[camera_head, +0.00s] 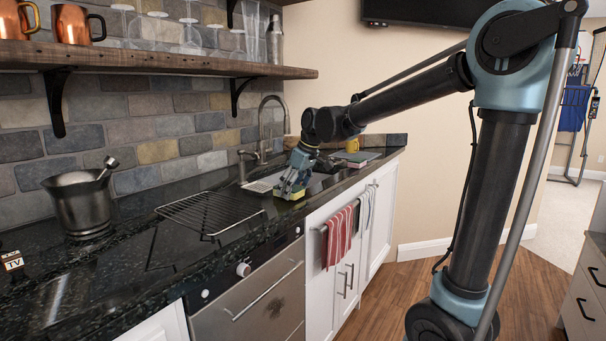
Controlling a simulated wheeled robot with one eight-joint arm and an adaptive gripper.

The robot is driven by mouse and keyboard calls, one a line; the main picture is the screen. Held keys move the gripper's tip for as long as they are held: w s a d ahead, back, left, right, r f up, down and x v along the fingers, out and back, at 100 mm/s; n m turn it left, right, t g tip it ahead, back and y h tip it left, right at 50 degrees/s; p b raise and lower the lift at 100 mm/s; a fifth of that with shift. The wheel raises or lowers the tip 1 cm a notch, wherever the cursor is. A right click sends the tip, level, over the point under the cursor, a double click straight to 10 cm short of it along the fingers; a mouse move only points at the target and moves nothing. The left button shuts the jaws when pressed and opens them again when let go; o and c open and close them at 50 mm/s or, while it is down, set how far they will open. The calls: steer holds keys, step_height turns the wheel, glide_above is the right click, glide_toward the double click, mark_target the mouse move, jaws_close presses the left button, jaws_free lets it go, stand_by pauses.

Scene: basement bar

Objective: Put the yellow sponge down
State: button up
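The yellow sponge (298,195) is small in the view, low between the fingertips of my gripper (290,189). My gripper points down and appears shut on the sponge, with the fingers covering part of it. Both are at the front edge of the dark stone counter (225,227), just in front of the sink (265,184). I cannot tell whether the sponge's underside touches the counter.
A wire rack (210,212) lies left of my gripper, and a metal mortar (82,205) stands further left. A faucet (265,125) rises behind the sink. Striped towels (337,238) hang below the counter edge.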

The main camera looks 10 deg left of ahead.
steer(key=v, duration=1.8)
steer(key=s+d+f+m+h, duration=0.1)
steer(key=s+d+f+m, duration=0.25)
steer(key=d+f, duration=0.6)
steer(key=s+d+f+m+h, duration=0.1)
steer(key=s+d+f+m, duration=0.4)
steer(key=d, duration=0.7)
steer(key=s+d+f+m, duration=0.1)
steer(key=s+d+f, duration=0.3)
steer(key=f, duration=0.2)
steer(key=s+d+f+m+h, duration=0.1)
steer(key=s+d+f+m, duration=0.1)
steer(key=s+d+f, duration=0.2)
steer(key=s+d+f+m+h, duration=0.1)
steer(key=s+d+f, duration=0.3)
steer(key=f, duration=0.6)
steer(key=shift+d+m+t, duration=0.3)
steer(key=shift+d+m, duration=0.05)
steer(key=shift+d, duration=0.25)
steer(key=shift+w+f, duration=0.2)
steer(key=shift+w, duration=0.35)
steer(key=shift+o, duration=0.6)
